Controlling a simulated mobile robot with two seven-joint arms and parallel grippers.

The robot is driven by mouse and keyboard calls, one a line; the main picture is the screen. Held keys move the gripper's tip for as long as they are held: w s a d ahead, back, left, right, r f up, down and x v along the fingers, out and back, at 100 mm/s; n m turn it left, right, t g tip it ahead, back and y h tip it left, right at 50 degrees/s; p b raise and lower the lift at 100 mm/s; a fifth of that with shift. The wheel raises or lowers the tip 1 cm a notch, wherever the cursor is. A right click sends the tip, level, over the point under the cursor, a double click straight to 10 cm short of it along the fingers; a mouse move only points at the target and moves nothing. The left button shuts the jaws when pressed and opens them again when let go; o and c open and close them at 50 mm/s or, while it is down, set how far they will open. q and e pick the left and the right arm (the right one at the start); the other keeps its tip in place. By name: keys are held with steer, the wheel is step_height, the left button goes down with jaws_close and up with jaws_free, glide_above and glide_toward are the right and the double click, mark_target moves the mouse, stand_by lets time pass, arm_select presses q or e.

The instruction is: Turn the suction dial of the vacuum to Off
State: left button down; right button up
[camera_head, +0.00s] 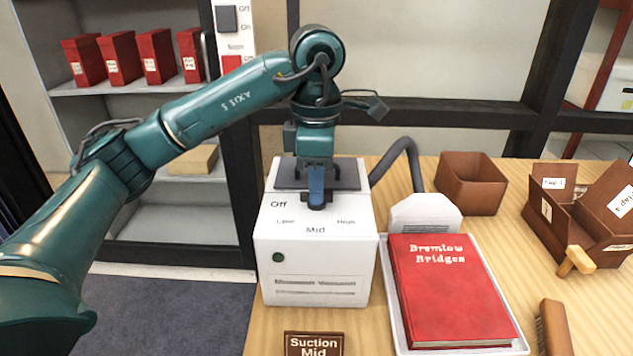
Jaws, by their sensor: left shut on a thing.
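The vacuum is a white box (315,255) on the wooden table, labelled "Museum Vacuum". The words Off, Low, Mid and High are printed on its top around the suction dial. My left gripper (316,190) reaches down from above onto the box and is shut on the dial. The gripper hides most of the dial, and what shows points toward Mid. A brown sign (313,344) in front of the box reads "Suction Mid". My right gripper is not in view.
A grey hose (412,160) runs from behind the vacuum to a white nozzle (425,211). A red book (450,285) lies in a white tray. A brown box (471,183), an open flapped box (585,210) and a brush (554,328) are on the right.

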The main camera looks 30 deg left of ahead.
arm_select(q)
steer(key=c, duration=1.4)
jaws_free()
steer(key=shift+c, duration=0.2)
step_height(320, 180, up, 13)
steer(key=p, duration=0.3)
steer(key=shift+p, duration=0.35)
steer(key=shift+s, duration=0.1)
